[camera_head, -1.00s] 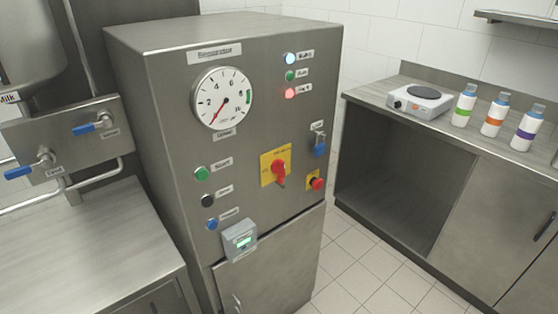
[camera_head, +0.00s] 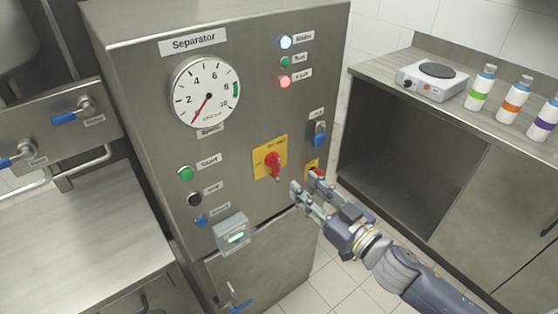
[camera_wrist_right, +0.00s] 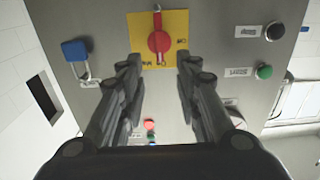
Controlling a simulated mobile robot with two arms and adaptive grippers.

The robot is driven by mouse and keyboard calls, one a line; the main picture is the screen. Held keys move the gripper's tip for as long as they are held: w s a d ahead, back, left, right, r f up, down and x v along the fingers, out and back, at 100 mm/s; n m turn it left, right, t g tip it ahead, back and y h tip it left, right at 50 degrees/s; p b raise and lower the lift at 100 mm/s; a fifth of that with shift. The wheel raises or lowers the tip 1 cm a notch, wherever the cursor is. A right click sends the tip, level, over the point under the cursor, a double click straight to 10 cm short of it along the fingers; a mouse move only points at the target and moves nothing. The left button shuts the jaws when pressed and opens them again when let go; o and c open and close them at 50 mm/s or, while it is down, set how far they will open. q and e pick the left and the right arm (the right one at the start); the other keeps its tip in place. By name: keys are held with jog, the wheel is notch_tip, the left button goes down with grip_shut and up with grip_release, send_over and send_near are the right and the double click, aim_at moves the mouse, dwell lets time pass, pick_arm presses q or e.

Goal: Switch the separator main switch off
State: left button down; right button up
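The main switch is a red rotary handle (camera_head: 272,163) on a yellow plate (camera_head: 259,158) on the separator cabinet front (camera_head: 240,120). Its handle points downward, slightly right. In the right wrist view the red handle (camera_wrist_right: 158,42) on its yellow plate (camera_wrist_right: 178,22) appears upside down, straight ahead between and beyond the fingertips. My right gripper (camera_head: 303,183) is just right of and below the handle in the head view, apart from it. Its fingers are spread and empty, as the right wrist view also shows (camera_wrist_right: 160,65). My left gripper is not in view.
A red stop button (camera_head: 316,172) sits close behind the right fingers. A blue padlock (camera_head: 319,139) hangs above it. A small grey display box (camera_head: 232,232) protrudes lower left. Start button (camera_head: 186,173), gauge (camera_head: 206,92) and indicator lamps (camera_head: 285,60) share the panel. A counter (camera_head: 370,77) stands right.

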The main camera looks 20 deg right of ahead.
aim_at(279, 164)
jog(key=p+x, duration=0.2)
jog(key=x, duration=0.7)
jog(key=shift+w, duration=0.2)
jog(key=shift+w+a+f, duration=0.1)
jog(key=shift+w+a, duration=0.15)
jog(key=shift+w, duration=0.2)
grip_shut()
